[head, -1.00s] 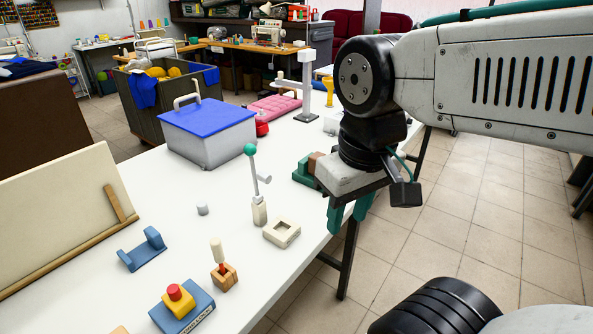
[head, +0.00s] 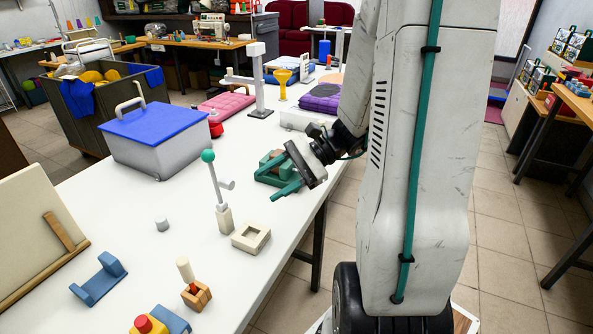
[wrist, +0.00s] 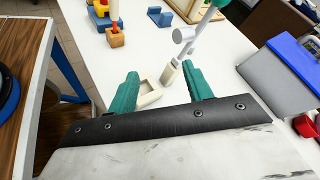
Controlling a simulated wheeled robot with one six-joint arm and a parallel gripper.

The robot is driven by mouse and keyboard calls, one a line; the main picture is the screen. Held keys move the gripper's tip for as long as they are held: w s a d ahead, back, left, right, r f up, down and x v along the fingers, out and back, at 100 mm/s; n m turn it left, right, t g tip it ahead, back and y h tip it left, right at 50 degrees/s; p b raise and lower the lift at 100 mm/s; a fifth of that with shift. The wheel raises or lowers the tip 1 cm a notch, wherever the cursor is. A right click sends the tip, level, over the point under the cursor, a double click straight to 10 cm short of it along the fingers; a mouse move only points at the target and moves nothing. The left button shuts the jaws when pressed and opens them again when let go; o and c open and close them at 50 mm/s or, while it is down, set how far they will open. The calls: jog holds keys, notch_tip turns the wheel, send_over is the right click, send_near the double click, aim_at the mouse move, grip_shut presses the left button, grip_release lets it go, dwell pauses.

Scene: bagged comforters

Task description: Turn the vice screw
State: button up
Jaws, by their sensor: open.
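The vice does not show in the wrist view.
A lever with a green knob (head: 208,157) and a beige square frame (head: 250,238) stand close by. A grey box with blue lid (head: 155,120) is behind left. A white post (head: 258,75) and purple folded bag (head: 320,98) stand farther back.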

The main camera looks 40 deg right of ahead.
jog(key=d+f+m+t+h, duration=0.3)
jog(key=d+f+m+t, duration=0.3)
jog(key=d, duration=0.4)
jog(key=d+f+m+t+h, duration=0.5)
jog(key=d+m, duration=0.3)
jog(key=d, duration=0.3)
jog(key=shift+t+y, duration=0.5)
jog(key=shift+y, duration=0.1)
jog(key=x, duration=0.6)
jog(key=shift+w+a+r, duration=0.1)
jog(key=shift+w+a, duration=0.15)
jog(key=shift+a, duration=0.25)
jog(key=c, duration=1)
jog(key=shift+o, duration=0.2)
